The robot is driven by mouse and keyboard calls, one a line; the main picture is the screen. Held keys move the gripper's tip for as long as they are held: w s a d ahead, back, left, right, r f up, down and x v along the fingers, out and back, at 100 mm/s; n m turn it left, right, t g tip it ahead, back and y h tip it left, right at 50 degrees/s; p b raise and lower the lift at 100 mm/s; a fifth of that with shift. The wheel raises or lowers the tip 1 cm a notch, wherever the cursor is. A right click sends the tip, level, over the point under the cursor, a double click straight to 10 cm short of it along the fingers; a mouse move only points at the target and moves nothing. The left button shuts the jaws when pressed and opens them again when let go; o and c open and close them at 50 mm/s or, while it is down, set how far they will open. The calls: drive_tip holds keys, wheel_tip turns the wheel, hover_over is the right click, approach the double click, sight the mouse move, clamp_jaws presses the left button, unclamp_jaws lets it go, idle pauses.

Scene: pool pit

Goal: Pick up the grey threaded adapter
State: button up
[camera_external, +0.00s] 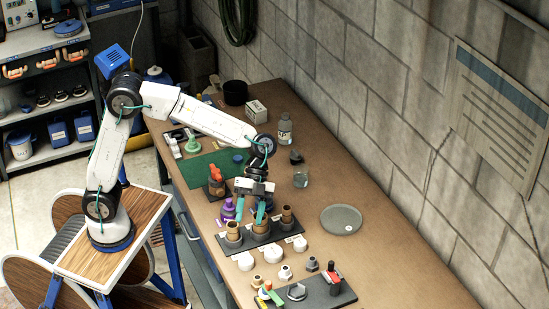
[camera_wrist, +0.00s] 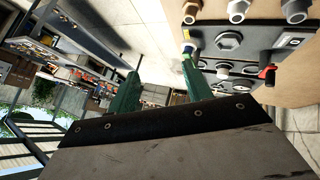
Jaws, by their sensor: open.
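A grey fitting with a hex collar (camera_external: 312,263), which looks like the grey threaded adapter, stands on the brown bench near the dark front tray. It also shows at the top right edge of the wrist view (camera_wrist: 294,10), partly cut off. My gripper (camera_external: 250,212) is over the dark block with brown fittings, behind and left of the adapter. Its green fingers are apart with nothing visible between them, also in the wrist view (camera_wrist: 161,62). It is clear of the adapter.
A pale fitting (camera_external: 285,272) and white caps (camera_external: 272,253) stand left of the adapter. The dark front tray (camera_external: 325,300) holds a hex nut and a red-handled valve. Brown fittings (camera_external: 233,231) stand under my gripper. A grey round dish (camera_external: 341,219) lies right, with bare bench around it.

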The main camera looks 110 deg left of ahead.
drive_tip(key=w+a+f+m+t+h, duration=0.2)
drive_tip(key=w+a+f, duration=0.6)
drive_tip(key=w, duration=0.2)
drive_tip(key=m+t+h, duration=0.1)
drive_tip(key=m+t, duration=0.1)
approach(312, 258)
drive_tip(key=shift+s+f, duration=0.2)
drive_tip(key=shift+f, duration=0.1)
drive_tip(key=shift+w+f, duration=0.15)
drive_tip(key=shift+f, duration=0.05)
drive_tip(key=shift+r+x, duration=0.15)
drive_tip(key=shift+x, duration=1.75)
drive_tip(key=shift+r+x, duration=0.15)
drive_tip(key=shift+x, duration=1.7)
drive_tip(key=shift+w+d, duration=0.1)
drive_tip(key=shift+w, duration=0.1)
drive_tip(key=c, duration=1.1)
